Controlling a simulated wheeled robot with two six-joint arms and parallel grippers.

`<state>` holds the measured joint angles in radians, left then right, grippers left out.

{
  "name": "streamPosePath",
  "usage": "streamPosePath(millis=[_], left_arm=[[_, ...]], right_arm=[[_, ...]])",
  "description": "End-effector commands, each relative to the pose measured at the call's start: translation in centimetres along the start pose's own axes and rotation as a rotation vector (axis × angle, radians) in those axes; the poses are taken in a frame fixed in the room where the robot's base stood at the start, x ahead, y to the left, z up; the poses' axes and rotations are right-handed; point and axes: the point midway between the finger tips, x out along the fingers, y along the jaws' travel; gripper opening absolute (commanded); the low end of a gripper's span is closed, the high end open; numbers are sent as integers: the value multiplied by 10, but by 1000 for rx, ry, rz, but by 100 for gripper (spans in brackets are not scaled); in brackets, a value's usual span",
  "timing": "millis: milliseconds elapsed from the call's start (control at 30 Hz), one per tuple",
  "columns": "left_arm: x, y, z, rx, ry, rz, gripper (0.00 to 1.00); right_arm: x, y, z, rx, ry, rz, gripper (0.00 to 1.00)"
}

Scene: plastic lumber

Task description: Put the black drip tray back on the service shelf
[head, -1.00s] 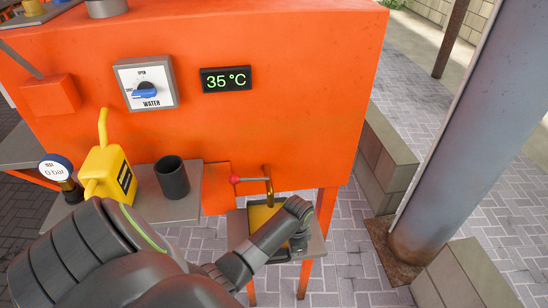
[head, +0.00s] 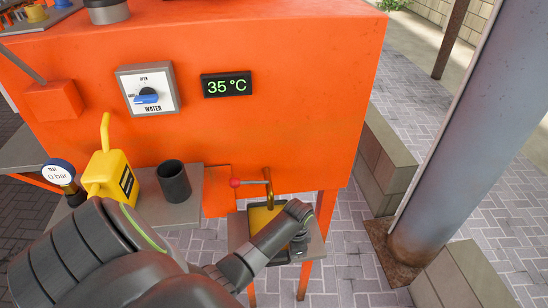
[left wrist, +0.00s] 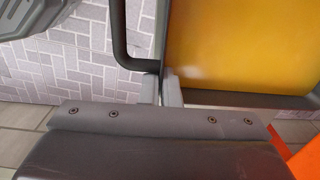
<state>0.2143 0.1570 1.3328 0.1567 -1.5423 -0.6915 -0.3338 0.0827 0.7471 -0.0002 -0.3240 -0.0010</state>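The black drip tray (head: 260,217), with a yellow inside, is at a small grey shelf on orange legs (head: 240,232), below a brass tap (head: 268,188). My arm partly hides it. I cannot tell whether it rests fully on the shelf. The left wrist view shows the tray's yellow inside (left wrist: 240,45), its dark rim and a dark handle (left wrist: 121,45). My left gripper (left wrist: 160,90) has its two fingers nearly together, with the thin tray wall between them. In the head view its fingertips are hidden. My right gripper is in no view.
A grey shelf (head: 190,208) at left carries a yellow can (head: 108,175) and a black cup (head: 173,182). A pressure gauge (head: 58,172) stands left of them. The orange machine (head: 280,130) is behind. A steel column (head: 450,130) and stone blocks stand right.

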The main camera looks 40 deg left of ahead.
Motion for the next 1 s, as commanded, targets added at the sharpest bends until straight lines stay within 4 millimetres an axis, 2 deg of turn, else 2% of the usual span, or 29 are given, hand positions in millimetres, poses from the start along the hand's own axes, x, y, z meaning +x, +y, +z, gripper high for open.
streamPosePath(millis=[33,1000], left_arm=[[-3,6,-1,0,1,4,0],[-3,72,-1,-1,1,3,0]], right_arm=[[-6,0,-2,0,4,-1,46],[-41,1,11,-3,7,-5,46]])
